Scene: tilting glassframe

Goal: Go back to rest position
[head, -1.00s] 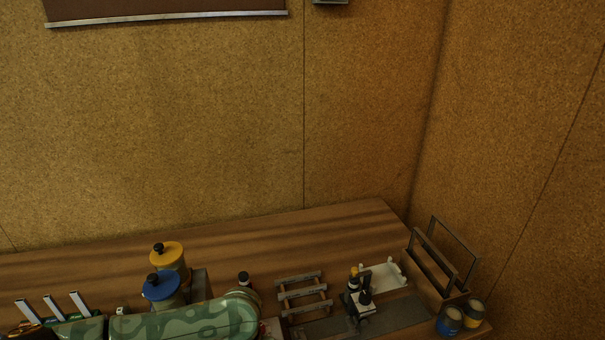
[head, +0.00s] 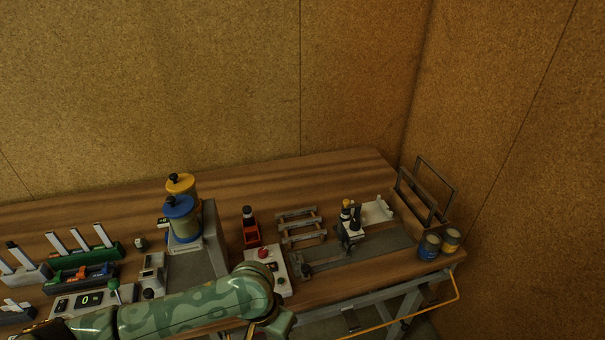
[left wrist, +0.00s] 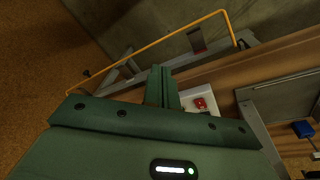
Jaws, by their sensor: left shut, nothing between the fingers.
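My left arm, in green camouflage, comes in along the bottom of the head view (head: 180,312). Its wrist end is over the table's front edge, close to a white box with a red button (head: 276,272). My left gripper (left wrist: 161,72) shows in the left wrist view with its green fingers shut together and nothing between them. That view also shows the red button (left wrist: 199,103) just beyond the fingers. Contact between the gripper and the box cannot be told. My right gripper is in neither view.
The wooden table (head: 330,173) is clear along its back. Blue-lidded (head: 180,207) and yellow-lidded jars, a red-based bottle (head: 250,230), a small rack (head: 301,227), an upright frame stand (head: 428,195) and two cans (head: 430,246) stand on it. A yellow rail (head: 455,290) runs below the front edge.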

